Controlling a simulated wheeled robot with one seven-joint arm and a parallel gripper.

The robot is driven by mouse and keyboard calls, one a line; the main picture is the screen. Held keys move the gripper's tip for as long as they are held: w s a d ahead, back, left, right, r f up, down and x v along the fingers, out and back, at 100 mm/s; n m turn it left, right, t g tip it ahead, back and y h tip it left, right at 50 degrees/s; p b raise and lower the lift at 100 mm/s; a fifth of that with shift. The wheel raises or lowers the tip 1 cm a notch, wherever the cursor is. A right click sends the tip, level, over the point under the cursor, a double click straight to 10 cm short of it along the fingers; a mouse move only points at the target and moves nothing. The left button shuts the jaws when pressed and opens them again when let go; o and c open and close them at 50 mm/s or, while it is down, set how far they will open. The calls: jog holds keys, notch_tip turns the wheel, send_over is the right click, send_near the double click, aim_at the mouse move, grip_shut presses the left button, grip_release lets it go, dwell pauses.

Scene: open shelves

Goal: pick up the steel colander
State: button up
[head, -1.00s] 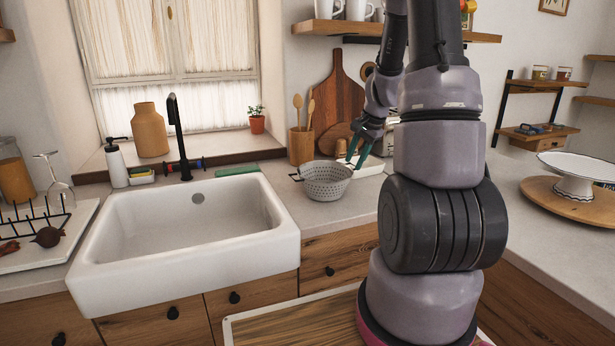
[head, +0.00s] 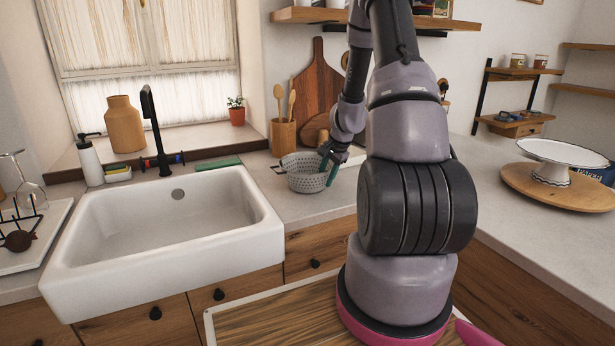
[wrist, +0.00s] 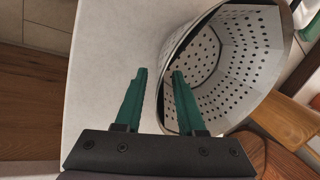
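The steel colander (head: 302,174) is a grey perforated bowl, upright on the counter right of the sink, with a dark handle at its left. My gripper (head: 328,169) is at the colander's right side, pointing down, with green fingers. In the wrist view, the gripper (wrist: 160,74) is open, with a gap between its fingers. The colander (wrist: 238,62) fills the upper right there. Its near rim runs between the fingers: the left finger shows outside over the counter, the right one over the bowl. Whether either finger touches the wall, I cannot tell.
A wooden holder with spoons (head: 283,136) and a dark cutting board (head: 318,85) stand behind the colander. The white sink (head: 160,240) is to the left. A white cake stand (head: 562,156) is at the far right. Shelves hang above.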

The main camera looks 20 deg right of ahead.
jog(key=shift+w+f, duration=0.1)
jog(key=shift+f, duration=0.15)
grip_shut()
dwell(1.3)
